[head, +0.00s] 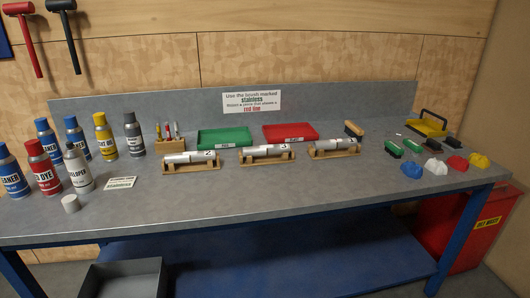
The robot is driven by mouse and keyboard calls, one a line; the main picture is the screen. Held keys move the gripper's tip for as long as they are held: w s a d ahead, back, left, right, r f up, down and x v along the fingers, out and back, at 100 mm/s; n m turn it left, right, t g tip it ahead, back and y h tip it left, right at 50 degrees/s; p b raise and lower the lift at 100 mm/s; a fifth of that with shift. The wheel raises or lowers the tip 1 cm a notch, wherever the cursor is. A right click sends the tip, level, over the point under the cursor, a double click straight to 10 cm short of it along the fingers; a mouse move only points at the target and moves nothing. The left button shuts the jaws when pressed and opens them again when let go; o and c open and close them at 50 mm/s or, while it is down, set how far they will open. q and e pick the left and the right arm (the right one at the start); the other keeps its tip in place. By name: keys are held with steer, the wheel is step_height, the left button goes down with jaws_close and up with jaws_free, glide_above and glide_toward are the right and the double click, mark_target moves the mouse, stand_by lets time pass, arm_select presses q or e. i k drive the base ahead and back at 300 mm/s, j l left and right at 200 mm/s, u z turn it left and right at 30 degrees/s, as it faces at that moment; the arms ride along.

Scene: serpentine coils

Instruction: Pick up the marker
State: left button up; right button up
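A small wooden block holder (171,147) stands on the grey workbench, left of the middle. A few thin upright pens that look like markers (168,131) stand in it, with some red and pale colouring; their lower ends are hidden in the block. They are too small to tell apart clearly. Neither my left gripper nor my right gripper is in view.
Spray cans (44,169) and bottles crowd the bench's left side. A green tray (223,138), a red tray (290,133) and metal cylinders on wooden cradles (268,155) fill the middle. Brushes and coloured lumps (435,166) lie at right. The front strip is mostly clear.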

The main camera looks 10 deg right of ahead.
mark_target(168, 130)
steer(key=i+j, duration=0.65)
steer(key=i, duration=0.3)
steer(key=i+j, duration=0.35)
steer(key=i+z, duration=0.1)
steer(key=z, duration=1.5)
steer(key=u, duration=1.6)
